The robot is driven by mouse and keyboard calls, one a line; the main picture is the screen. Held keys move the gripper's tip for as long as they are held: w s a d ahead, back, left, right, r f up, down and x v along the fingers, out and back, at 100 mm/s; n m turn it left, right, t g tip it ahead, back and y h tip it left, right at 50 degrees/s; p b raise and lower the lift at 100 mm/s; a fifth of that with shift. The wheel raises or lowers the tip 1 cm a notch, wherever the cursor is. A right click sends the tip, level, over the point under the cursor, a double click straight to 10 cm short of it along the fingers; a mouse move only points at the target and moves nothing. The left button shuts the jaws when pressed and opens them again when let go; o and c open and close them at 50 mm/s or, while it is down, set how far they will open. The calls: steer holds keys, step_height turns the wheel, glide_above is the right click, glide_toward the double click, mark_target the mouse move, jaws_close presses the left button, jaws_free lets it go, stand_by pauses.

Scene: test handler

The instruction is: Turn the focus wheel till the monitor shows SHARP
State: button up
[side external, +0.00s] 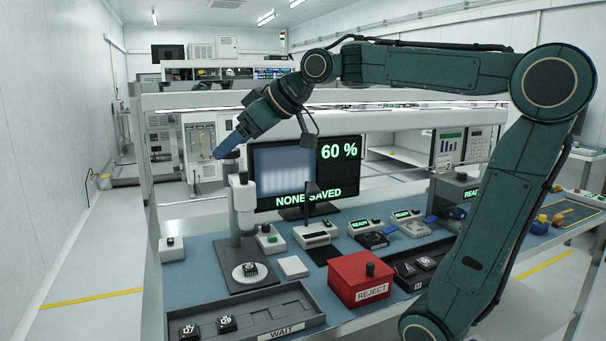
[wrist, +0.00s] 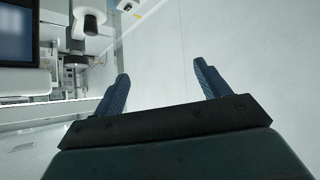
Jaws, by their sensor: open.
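The microscope (side external: 243,203) stands left of the monitor, over a round white stage (side external: 240,278) bearing a dark chip (side external: 250,269). In the wrist view the microscope (wrist: 90,20) is at the upper left. I cannot clearly make out which part is the focus wheel. My gripper (side external: 219,154) is raised near the microscope's top; in the wrist view its fingers (wrist: 161,72) are apart with nothing between them.
A dark WAIT tray (side external: 245,335) with chips lies in front. A red REJECT box (side external: 361,278) stands right of it. Small devices with green displays (side external: 366,226) are behind that box. The white wall (side external: 60,130) and clear floor are at left.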

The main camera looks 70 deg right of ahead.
steer(key=w+d+t+y, duration=0.1)
steer(key=w+d+t, duration=0.3)
steer(key=w+d, duration=0.6)
steer(key=s+d+r+t, duration=0.1)
steer(key=s+d+t, duration=0.25)
steer(key=d, duration=1.05)
step_height(320, 180, down, 10)
steer(key=shift+d+f+m, duration=0.2)
steer(key=shift+f+m, duration=0.05)
steer(key=shift+m, duration=0.15)
steer(key=shift+w, duration=0.1)
steer(key=w, duration=0.9)
steer(key=w+a, duration=0.1)
steer(key=w, duration=0.3)
steer(key=shift+w+a, duration=0.1)
steer(key=shift+w, duration=0.2)
steer(key=shift+c, duration=0.4)
